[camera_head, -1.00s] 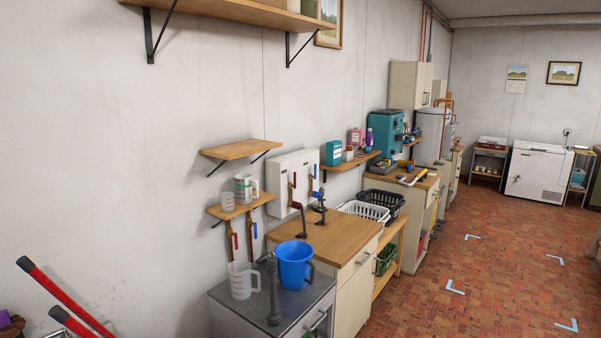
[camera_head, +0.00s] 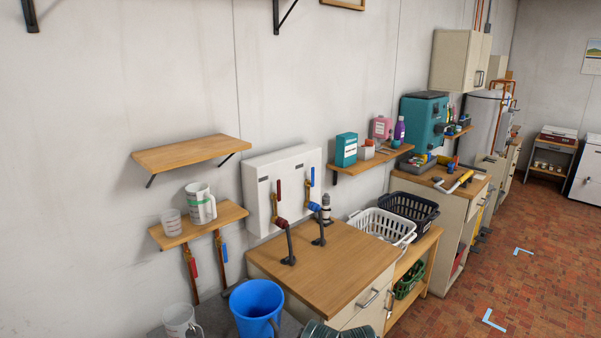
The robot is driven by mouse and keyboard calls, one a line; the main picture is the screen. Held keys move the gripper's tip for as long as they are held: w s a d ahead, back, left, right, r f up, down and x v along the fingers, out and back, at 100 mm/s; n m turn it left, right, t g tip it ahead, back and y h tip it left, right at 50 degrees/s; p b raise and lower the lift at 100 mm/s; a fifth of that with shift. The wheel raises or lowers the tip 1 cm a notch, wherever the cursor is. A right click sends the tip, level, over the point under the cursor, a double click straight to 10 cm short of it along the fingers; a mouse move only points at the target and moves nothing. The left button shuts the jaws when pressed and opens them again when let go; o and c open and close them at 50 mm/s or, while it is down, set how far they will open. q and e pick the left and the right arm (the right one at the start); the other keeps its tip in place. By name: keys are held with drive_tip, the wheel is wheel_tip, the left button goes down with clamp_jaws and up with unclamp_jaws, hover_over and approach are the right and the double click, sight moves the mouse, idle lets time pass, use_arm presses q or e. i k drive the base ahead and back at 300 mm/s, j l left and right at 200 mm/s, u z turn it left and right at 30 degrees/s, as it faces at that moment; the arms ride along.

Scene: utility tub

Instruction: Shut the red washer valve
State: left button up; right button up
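A white wall box (camera_head: 258,217) carries two brass valves with hoses. The left one has a red lever (camera_head: 279,190) standing upright, in line with its pipe. The right one has a blue lever (camera_head: 312,177), also upright. Lower left, under a small shelf, two copper pipes carry another red lever (camera_head: 194,268) and another blue lever (camera_head: 224,252); both hang down along their pipes. No label tells which red lever is the washer valve. Neither of my grippers is in view.
A wooden-topped cabinet (camera_head: 325,262) stands below the box. A blue bucket (camera_head: 256,302) and a clear jug (camera_head: 180,320) are at the bottom edge. Wall shelves (camera_head: 190,153) jut out left. White (camera_head: 385,225) and dark baskets (camera_head: 410,208) stand right. Open tiled floor (camera_head: 470,285) lies right.

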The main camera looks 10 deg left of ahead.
sight(278, 197)
drive_tip(key=i+l, duration=0.5)
drive_tip(key=i, duration=0.2)
drive_tip(key=i+l, duration=0.5)
drive_tip(key=i, duration=0.15)
drive_tip(key=i+u, duration=0.1)
drive_tip(key=u, duration=1.1)
